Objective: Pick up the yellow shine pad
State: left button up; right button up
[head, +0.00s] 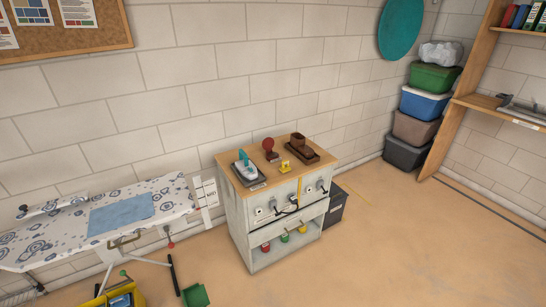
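A small yellow object (285,166), which looks like the shine pad, is on the wooden top of a grey cabinet (240,208), near its front edge. It is small in the picture and its exact shape is hard to tell. A round red item (268,144) stands behind it to the left. A dark brown boot-like item on a tray (301,144) is behind it to the right. A teal-handled item on a grey tray (246,168) is at the top's left end. Neither of my grippers is in view.
An ironing board (165,194) with a blue cloth (120,213) stands left of the cabinet. A green item (195,295) and a yellow container (123,296) are on the floor at lower left. Stacked bins (421,128) and a shelf unit (463,103) are at right. The floor at front right is clear.

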aim_at(284, 168)
jog(key=i+l+u, duration=0.15)
jog(key=u, duration=0.25)
jog(key=i+l+u, duration=0.2)
jog(key=u, duration=0.2)
jog(key=i+l+u, duration=0.1)
jog(key=l+u, duration=0.25)
jog(key=i+l, duration=0.15)
jog(key=l, duration=0.25)
jog(key=i+l+u, duration=0.15)
jog(key=l, duration=0.3)
jog(key=i+l, duration=0.15)
jog(key=l, duration=0.25)
jog(key=i+l+u, duration=0.1)
jog(key=l, duration=0.35)
jog(key=i+l, duration=0.1)
jog(key=l, duration=0.3)
jog(key=i+l+u, duration=0.15)
jog(key=l, duration=0.3)
